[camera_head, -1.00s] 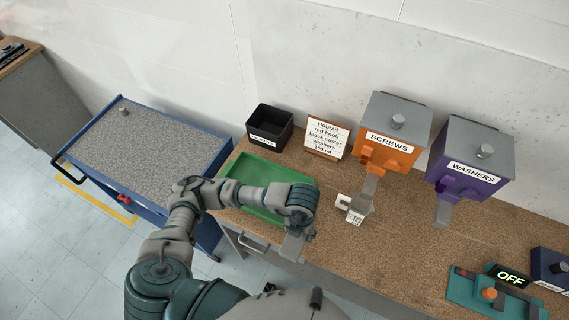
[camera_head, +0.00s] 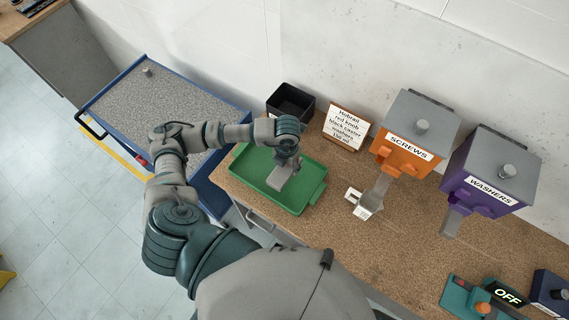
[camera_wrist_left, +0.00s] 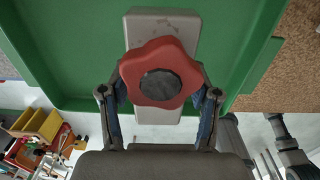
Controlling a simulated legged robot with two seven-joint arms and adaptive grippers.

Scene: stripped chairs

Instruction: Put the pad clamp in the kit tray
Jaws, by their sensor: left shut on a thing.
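The pad clamp is a flat grey bar with a red star-shaped knob (camera_wrist_left: 160,75) that has a dark centre. In the head view its grey bar (camera_head: 280,179) shows below my left gripper (camera_head: 289,160). In the left wrist view my left gripper (camera_wrist_left: 159,98) is shut on the clamp, a finger on each side of the knob. The green kit tray (camera_head: 317,188) lies on the workbench, and the clamp is over its inside. I cannot tell whether the bar touches the tray floor. My right gripper is not in view.
A black bin (camera_head: 290,101) and a lettered card (camera_head: 347,127) stand behind the tray. A purple washers dispenser (camera_head: 490,170) is farther right. A blue trolley (camera_head: 165,118) stands left.

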